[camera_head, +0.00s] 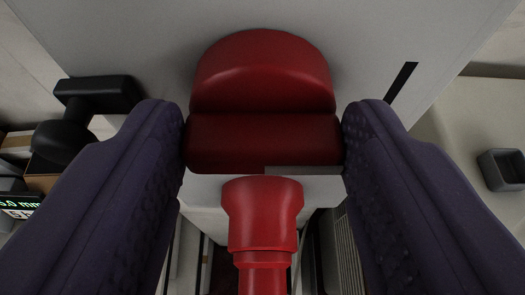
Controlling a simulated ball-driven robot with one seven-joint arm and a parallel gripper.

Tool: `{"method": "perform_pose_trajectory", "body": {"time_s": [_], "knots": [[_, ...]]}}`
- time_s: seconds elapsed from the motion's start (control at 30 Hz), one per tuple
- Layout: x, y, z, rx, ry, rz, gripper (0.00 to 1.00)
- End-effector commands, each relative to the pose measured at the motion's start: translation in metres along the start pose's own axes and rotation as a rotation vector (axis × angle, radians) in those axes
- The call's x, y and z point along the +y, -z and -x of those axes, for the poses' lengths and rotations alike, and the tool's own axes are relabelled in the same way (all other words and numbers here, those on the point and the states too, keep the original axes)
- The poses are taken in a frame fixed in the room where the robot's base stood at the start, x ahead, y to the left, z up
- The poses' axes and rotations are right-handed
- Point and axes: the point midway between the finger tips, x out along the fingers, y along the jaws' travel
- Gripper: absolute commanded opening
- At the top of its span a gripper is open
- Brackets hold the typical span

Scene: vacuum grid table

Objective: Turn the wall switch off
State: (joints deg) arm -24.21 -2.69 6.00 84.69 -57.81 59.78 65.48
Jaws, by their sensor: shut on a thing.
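The wall switch shows as a thick red rotary handle (263,75) on a light grey box (400,25) at the top middle of the view. The handle has a rounded upper part and a straight bar-like lower part. My gripper (264,130) has its two dark purple fingers on the left and right ends of the bar part, shut on it. The fingertips reach up beside the handle. Any on or off marking is not readable here. A black slot or line (402,82) shows on the box face right of the handle.
A red fitting with a narrower neck (262,215) stands just below the handle, between my fingers. A black knob or lever (85,115) is at left, near boxes and a small display (20,208). A dark grey square fixture (502,169) sits on a beige surface at right.

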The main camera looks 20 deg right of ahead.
Motion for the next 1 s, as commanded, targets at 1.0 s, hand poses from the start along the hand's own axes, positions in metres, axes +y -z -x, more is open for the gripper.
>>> {"method": "perform_pose_trajectory", "body": {"time_s": [1.0], "knots": [[-0.010, -0.003, -0.001, -0.002, -0.251, 0.612, 0.27]]}}
